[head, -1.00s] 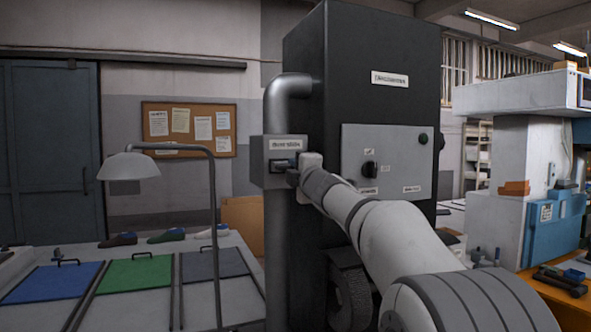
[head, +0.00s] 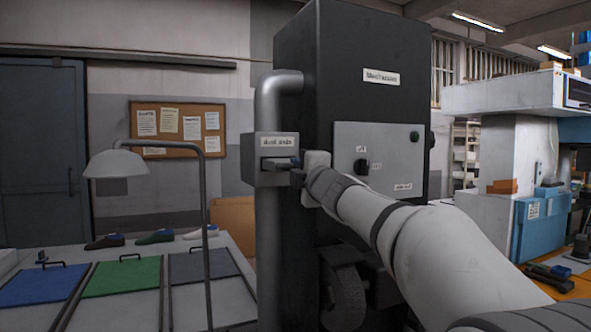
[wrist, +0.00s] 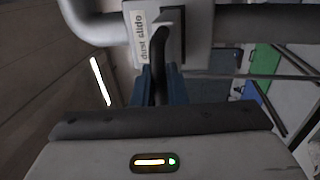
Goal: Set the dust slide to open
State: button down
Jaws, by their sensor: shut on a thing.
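The dust slide (head: 277,163) is a small handle on a grey labelled box (head: 263,147) set on a vertical pipe. In the wrist view the label on the box (wrist: 140,38) reads "dust slide", and the dark handle (wrist: 170,42) sticks out toward me. My gripper (head: 298,178) is at the right side of the box in the head view. In the wrist view its two blue fingers (wrist: 161,88) are shut around the handle's dark bar. The slide's exact position is hard to read.
A tall black cabinet (head: 370,45) with a grey control panel (head: 385,135) stands right behind the pipe (head: 268,240). A lamp (head: 115,164) stands over a bench with blue, green and grey panels at left. A blue machine (head: 540,235) is at far right.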

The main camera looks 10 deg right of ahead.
jog(key=shift+s+d, duration=0.1)
jog(key=shift+s, duration=0.1)
jog(key=shift+f, duration=0.15)
jog(key=c, duration=1.9)
grip_release()
jog(key=o, duration=0.3)
jog(key=shift+s, duration=0.25)
jog(key=shift+o, duration=0.2)
jog(key=shift+w, duration=0.15)
jog(key=b+v, duration=0.1)
jog(key=v, duration=0.6)
jog(key=shift+s, duration=0.4)
